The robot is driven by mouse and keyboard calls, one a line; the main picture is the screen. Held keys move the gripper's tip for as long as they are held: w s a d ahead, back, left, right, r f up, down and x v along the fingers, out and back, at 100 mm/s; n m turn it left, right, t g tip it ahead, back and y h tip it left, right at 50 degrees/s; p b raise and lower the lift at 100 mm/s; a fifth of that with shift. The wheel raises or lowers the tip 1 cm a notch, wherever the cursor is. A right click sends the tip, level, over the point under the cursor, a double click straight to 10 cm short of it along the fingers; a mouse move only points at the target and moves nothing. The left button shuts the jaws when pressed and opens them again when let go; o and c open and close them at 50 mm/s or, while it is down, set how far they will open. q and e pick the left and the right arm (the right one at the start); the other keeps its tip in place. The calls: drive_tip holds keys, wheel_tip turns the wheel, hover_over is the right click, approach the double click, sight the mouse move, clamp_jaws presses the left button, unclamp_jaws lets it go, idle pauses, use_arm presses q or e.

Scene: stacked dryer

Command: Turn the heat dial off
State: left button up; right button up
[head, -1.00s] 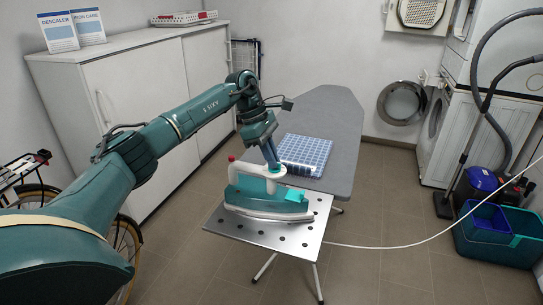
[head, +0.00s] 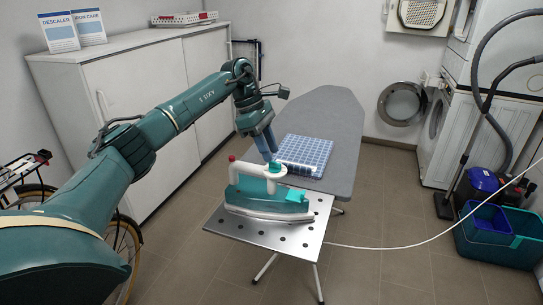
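A teal and white iron (head: 262,199) with a white handle rests flat on the perforated metal plate (head: 291,255) at the near end of the ironing board. A small teal knob (head: 274,168), which looks like the heat dial, sits on top at the right end of the handle. Its markings are too small to read. My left gripper (head: 270,158) points down just above and slightly left of the knob. Its fingers look close together, but whether they are open or shut is unclear. My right gripper is out of view.
A folded blue checked cloth (head: 305,153) lies on the grey ironing board (head: 322,115) behind the iron. A red knob (head: 232,158) tops the handle's left end. A white cord (head: 400,245) runs off right. A white cabinet (head: 150,95) stands at the left.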

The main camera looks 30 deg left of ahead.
use_arm(q)
drive_tip(key=w+v, duration=0.1)
drive_tip(key=v, duration=0.9)
drive_tip(key=shift+s+r, duration=0.25)
drive_tip(key=shift+s, duration=0.25)
drive_tip(key=shift+a, duration=0.1)
